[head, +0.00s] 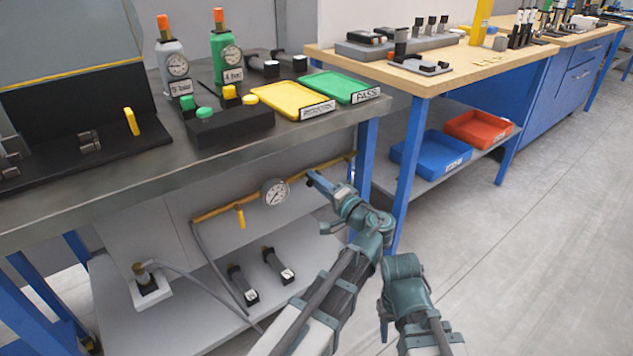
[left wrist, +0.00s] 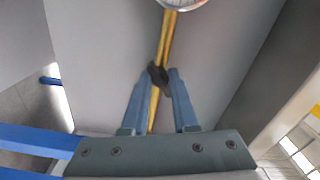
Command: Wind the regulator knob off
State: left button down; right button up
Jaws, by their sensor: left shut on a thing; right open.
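The regulator knob (left wrist: 158,76) is a small dark piece on the yellow pipe (left wrist: 166,42), seen in the left wrist view between my fingers. My left gripper (left wrist: 160,80) is shut on it, one blue finger on each side. In the head view, my left gripper (head: 313,180) is at the yellow pipe (head: 225,208) under the steel bench, right of the round gauge (head: 275,192). The knob is not clear there, hidden by the gripper. My right arm shows at the lower right of the head view, but its gripper fingers do not show.
The steel bench top (head: 60,207) overhangs the pipe. A yellow valve lever (head: 240,218) hangs left of the gauge. A lower shelf (head: 190,318) holds two dark cylinders and a hose fitting (head: 148,284). A blue bench leg (head: 366,158) stands close right of my left gripper. Open floor lies right.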

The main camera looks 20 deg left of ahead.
pick_arm(q)
jog(key=n, duration=2.7)
jog(key=shift+f, duration=0.1)
jog(key=shift+n, duration=0.3)
jog(key=c, duration=0.7)
grip_release()
jog(key=shift+d, duration=0.1)
